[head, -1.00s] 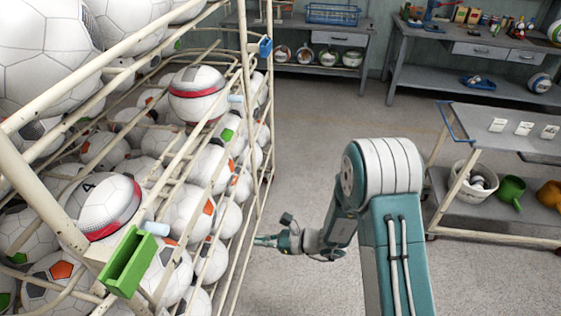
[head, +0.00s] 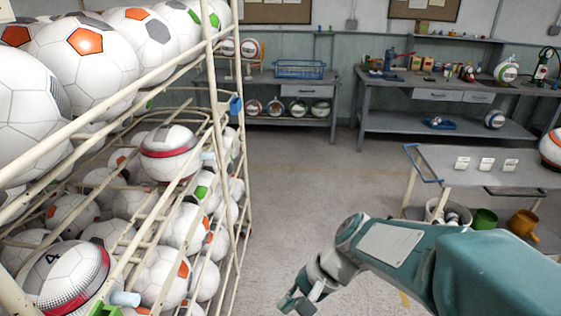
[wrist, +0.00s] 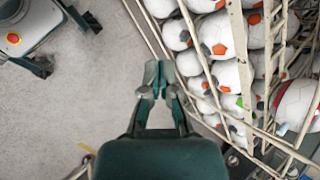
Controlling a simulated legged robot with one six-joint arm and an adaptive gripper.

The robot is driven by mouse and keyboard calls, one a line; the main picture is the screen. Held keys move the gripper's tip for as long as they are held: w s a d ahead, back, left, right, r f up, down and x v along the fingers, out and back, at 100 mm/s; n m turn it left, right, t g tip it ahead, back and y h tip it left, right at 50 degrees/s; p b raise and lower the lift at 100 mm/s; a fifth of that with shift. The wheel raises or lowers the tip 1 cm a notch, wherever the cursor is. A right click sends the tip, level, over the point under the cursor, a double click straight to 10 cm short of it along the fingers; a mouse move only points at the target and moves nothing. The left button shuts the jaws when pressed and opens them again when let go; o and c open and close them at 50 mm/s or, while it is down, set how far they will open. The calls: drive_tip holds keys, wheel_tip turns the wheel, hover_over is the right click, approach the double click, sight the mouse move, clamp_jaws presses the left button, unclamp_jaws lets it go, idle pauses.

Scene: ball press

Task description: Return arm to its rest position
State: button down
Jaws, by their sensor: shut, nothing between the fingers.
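My arm (head: 395,250) is teal and reaches in from the lower right of the head view, bent down towards the floor. My gripper (head: 292,303) hangs low near the bottom edge, right of the ball rack and apart from it. In the wrist view my gripper (wrist: 159,80) is shut, its fingertips together with nothing between them. Bare floor lies below the fingers, and the rack is close on their right.
A cream tube rack (head: 247,205) full of soccer balls fills the left side. A cart (head: 470,175) with white cards stands at right, with a bucket and pots on its lower shelf. Workbenches (head: 450,95) line the back wall. The floor (head: 310,190) between is clear.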

drive_tip(key=s+d+r+n+t+h, duration=0.2)
drive_tip(key=s+d+r+t+h, duration=0.1)
drive_tip(key=d, duration=0.4)
drive_tip(key=s+d+r+n+t+h, duration=0.3)
drive_tip(key=s+d+r+h, duration=0.1)
drive_tip(key=d, duration=0.3)
drive_tip(key=shift+r+t, duration=0.3)
drive_tip(key=shift+r, duration=0.4)
drive_tip(key=shift+w, duration=0.15)
